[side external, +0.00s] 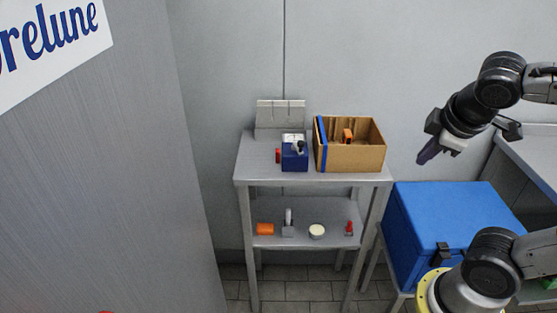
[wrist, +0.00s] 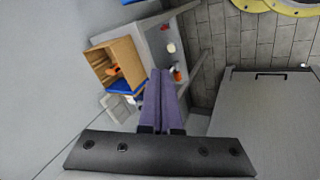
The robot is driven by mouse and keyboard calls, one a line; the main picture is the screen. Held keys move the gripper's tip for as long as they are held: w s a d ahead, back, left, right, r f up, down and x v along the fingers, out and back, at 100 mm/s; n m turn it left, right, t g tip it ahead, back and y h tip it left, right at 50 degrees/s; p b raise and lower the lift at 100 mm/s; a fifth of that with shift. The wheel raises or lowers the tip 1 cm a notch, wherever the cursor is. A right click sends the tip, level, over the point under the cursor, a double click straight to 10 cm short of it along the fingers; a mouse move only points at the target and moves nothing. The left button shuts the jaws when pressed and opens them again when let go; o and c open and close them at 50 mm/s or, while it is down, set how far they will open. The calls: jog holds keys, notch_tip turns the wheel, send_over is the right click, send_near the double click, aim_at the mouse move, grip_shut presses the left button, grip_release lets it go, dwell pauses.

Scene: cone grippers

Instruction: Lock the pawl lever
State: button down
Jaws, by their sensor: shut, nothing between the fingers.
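A small blue device (side external: 294,163) stands on the top of a grey metal stand, left of a cardboard box. It has a red knob (side external: 278,156) on its left side and a small dark and grey lever-like part (side external: 299,147) on top. This may be the pawl lever; its setting is too small to tell. My gripper (side external: 425,158) is in the air to the right of the stand, above a blue chest, apart from the device. In the wrist view its purple fingers (wrist: 161,76) are together and empty. I cannot make out the device clearly there.
The open cardboard box (side external: 350,158) holds an orange item (side external: 347,135); the box also shows in the wrist view (wrist: 98,66). The lower shelf (side external: 270,212) holds several small objects. A blue chest (side external: 440,215) stands to the right. A tall grey panel (side external: 110,180) fills the left.

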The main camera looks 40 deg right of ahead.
jog(key=w+f+n+t+h, duration=0.15)
jog(key=w+n+h, duration=0.55)
jog(key=w+n, duration=0.9)
jog(key=w+a+f+n+t, duration=0.2)
jog(key=w+a+f+n, duration=0.1)
jog(key=w+a+f, duration=0.2)
jog(key=w+a+f+n+t+y, duration=0.1)
jog(key=w+a+f+n+t, duration=0.1)
jog(key=w+a+f, duration=0.3)
jog(key=a+f+n, duration=0.1)
jog(key=a+f, duration=0.3)
jog(key=shift+a, duration=0.4)
